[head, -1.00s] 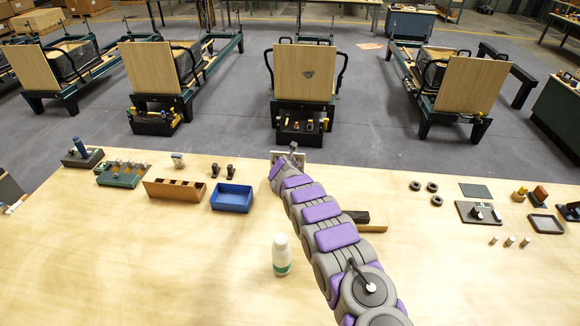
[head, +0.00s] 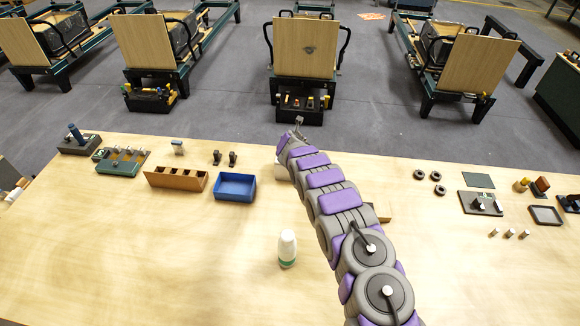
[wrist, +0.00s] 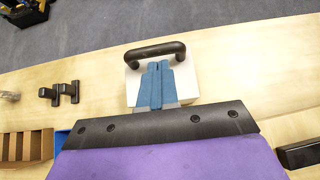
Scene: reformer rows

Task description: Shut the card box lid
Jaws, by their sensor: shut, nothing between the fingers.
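A white box-like thing with a dark curved bar (wrist: 155,52) along its far edge lies under my fingers in the wrist view; its white surface (wrist: 186,82) shows on both sides of them. It seems to be the card box. In the head view only a pale corner of the box (head: 283,170) shows left of my arm, the rest hidden. I cannot tell how far its lid stands open. My gripper (wrist: 158,66) has blue fingers, shut together and empty, over the box near the bar. I cannot tell whether they touch it. In the head view it is at the arm's far end (head: 298,124).
A blue tray (head: 235,187) and a wooden divided holder (head: 176,180) stand left of the box. Two small black clips (head: 225,158) stand behind the tray. A white bottle (head: 287,248) stands nearer. Black rings (head: 437,176) lie to the right. The near table is mostly clear.

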